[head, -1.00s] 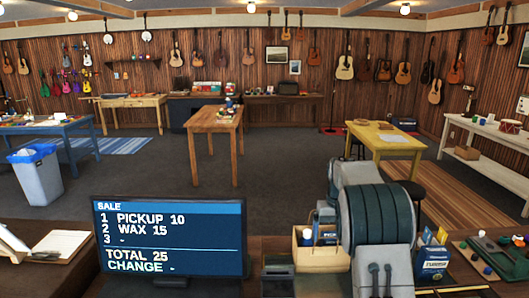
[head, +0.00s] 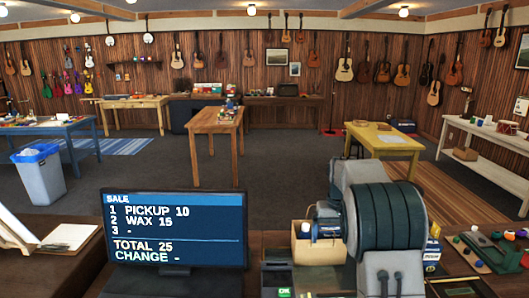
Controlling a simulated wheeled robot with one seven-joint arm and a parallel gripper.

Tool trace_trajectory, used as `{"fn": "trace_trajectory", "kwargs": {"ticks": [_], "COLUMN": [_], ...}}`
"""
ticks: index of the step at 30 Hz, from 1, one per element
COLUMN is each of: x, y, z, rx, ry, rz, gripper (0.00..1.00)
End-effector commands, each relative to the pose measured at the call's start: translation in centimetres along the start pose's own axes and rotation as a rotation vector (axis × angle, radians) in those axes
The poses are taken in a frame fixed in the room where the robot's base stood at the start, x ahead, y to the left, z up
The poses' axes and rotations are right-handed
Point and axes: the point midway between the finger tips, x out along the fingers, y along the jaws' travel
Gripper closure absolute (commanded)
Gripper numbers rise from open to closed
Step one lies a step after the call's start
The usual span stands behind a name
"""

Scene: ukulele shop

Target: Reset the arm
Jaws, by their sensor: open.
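My arm (head: 385,215), grey with a dark ribbed section, is folded up in front of me at the right of centre. My gripper (head: 322,214) appears as small grey parts at the far left side of the arm, partly hidden by it. It is open, and I see nothing held in it. It shows above or beside a light wooden box (head: 318,252) on the counter; I cannot tell the gap.
A sale screen (head: 175,228) stands on the dark counter to the left. Papers (head: 68,237) lie at far left. A tray with small items (head: 490,250) lies at right. Beyond are a wooden table (head: 215,122), a yellow table (head: 385,140) and open grey floor.

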Motion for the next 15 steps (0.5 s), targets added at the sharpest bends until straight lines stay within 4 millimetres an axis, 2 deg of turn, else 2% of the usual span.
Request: {"fn": "trace_trajectory", "kwargs": {"ticks": [8, 11, 15], "x": [-1.9, -2.8, -4.1], "y": [-0.1, -0.5, -1.2], "z": [3.4, 5.2, 9.1], "rx": [0.016, 0.019, 0.02], "ry": [0.037, 0.057, 0.094], "rz": [-0.011, -0.016, -0.025], "gripper": [0.09, 0.09, 0.09]}}
